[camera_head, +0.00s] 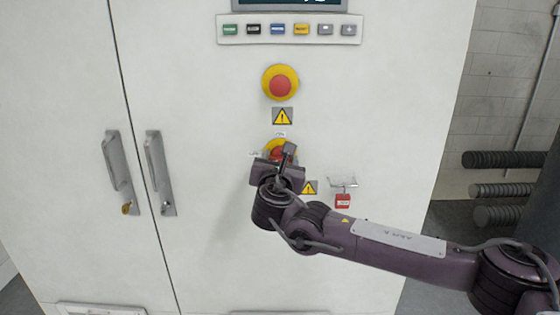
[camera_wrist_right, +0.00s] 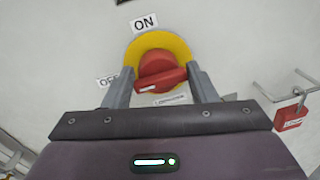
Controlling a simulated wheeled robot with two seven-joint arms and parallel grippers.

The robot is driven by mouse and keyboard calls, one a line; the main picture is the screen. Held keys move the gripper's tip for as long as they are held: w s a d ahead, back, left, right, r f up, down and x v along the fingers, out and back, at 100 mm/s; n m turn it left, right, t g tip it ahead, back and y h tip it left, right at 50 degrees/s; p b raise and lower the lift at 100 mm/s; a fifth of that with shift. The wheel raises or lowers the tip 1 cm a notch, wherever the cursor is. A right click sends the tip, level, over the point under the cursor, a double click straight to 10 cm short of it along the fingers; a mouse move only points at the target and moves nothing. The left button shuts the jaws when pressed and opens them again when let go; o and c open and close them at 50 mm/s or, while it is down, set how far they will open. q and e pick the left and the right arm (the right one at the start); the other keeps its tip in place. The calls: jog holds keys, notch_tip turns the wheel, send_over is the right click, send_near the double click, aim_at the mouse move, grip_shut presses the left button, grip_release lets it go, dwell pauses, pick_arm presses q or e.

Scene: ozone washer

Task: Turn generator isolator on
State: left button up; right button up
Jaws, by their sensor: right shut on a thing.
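The isolator is a red rotary knob (camera_wrist_right: 160,70) on a yellow round plate (camera_wrist_right: 178,42), set in the white cabinet front. In the wrist view an ON label (camera_wrist_right: 144,22) sits above it and an OFF label (camera_wrist_right: 107,81) to its left. The knob's handle lies nearly level, its left end toward the OFF side. My right gripper (camera_wrist_right: 161,76) is shut on the knob, one finger at each end of the handle. In the head view the right gripper (camera_head: 279,157) hides most of the knob and its yellow plate (camera_head: 271,145). My left gripper is out of view.
A red emergency button (camera_head: 280,85) on a yellow base is above. A red padlock (camera_head: 343,201) hangs from a bracket (camera_head: 342,181) right of the gripper. Cabinet door handles (camera_head: 118,160) are at left. A button row (camera_head: 290,29) is at the top.

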pick_arm(q)
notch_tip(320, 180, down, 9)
jog(key=b, duration=0.9)
pick_arm(e)
jog(key=m+b, duration=0.2)
jog(key=m, duration=0.4)
jog(key=m+b, duration=0.2)
jog(key=m, duration=0.5)
jog(key=shift+d+g+y+b, duration=0.15)
jog(key=shift+g+y+b, duration=0.15)
jog(key=shift+g+y, duration=0.1)
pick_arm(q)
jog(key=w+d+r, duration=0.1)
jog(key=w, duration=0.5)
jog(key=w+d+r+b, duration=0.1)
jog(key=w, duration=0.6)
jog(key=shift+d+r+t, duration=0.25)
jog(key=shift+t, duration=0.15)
pick_arm(e)
jog(key=shift+r+m, duration=0.15)
jog(key=shift+m, duration=1.85)
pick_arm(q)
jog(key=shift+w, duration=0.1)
pick_arm(e)
jog(key=o, duration=0.7)
jog(key=shift+o, duration=0.2)
